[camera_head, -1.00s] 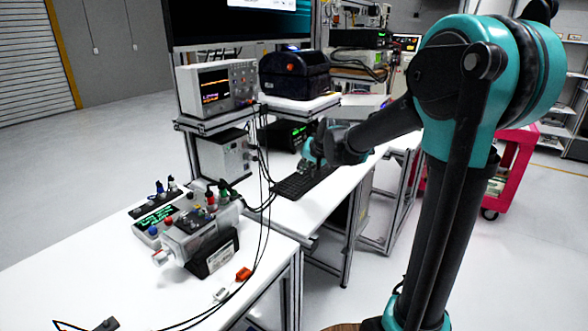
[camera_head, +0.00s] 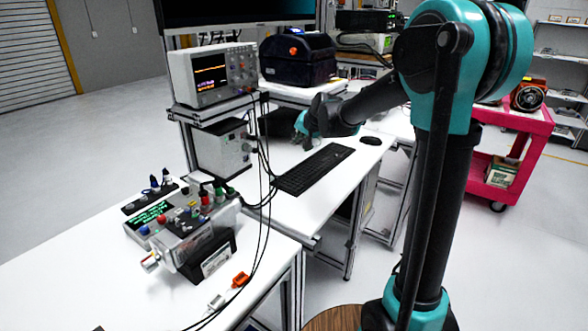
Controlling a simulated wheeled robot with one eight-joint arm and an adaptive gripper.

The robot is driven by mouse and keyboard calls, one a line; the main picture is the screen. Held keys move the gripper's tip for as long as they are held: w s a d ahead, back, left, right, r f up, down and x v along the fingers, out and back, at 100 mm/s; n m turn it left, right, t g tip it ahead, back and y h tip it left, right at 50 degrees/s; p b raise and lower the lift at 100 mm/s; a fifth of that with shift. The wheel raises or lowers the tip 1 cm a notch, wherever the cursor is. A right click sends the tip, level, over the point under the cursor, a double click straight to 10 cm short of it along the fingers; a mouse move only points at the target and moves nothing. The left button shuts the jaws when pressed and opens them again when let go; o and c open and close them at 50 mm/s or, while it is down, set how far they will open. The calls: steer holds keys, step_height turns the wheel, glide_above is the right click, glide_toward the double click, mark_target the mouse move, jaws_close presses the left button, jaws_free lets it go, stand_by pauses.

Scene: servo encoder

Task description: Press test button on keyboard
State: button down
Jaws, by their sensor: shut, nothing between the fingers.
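The black keyboard (camera_head: 314,169) lies flat on the white table, in the middle of the view, and almost all of it shows. My gripper (camera_head: 300,138) is past the far side of the keyboard, above the table, and apart from the keys as far as I can tell. It is small and dark in this view, and my arm partly covers it. It looks shut and empty. The single test button cannot be made out among the keys.
A black mouse (camera_head: 371,141) lies right of the keyboard. An oscilloscope (camera_head: 213,75) and a black case (camera_head: 296,60) stand behind. A servo test rig (camera_head: 199,231) with cables sits on the near table. A red cart (camera_head: 506,155) is at the right.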

mark_target(295, 169)
steer(key=shift+f, duration=4.2)
steer(key=shift+f, duration=0.1)
steer(key=shift+f, duration=0.3)
steer(key=shift+f, duration=0.4)
steer(key=shift+r, duration=0.85)
steer(key=shift+r, duration=2.5)
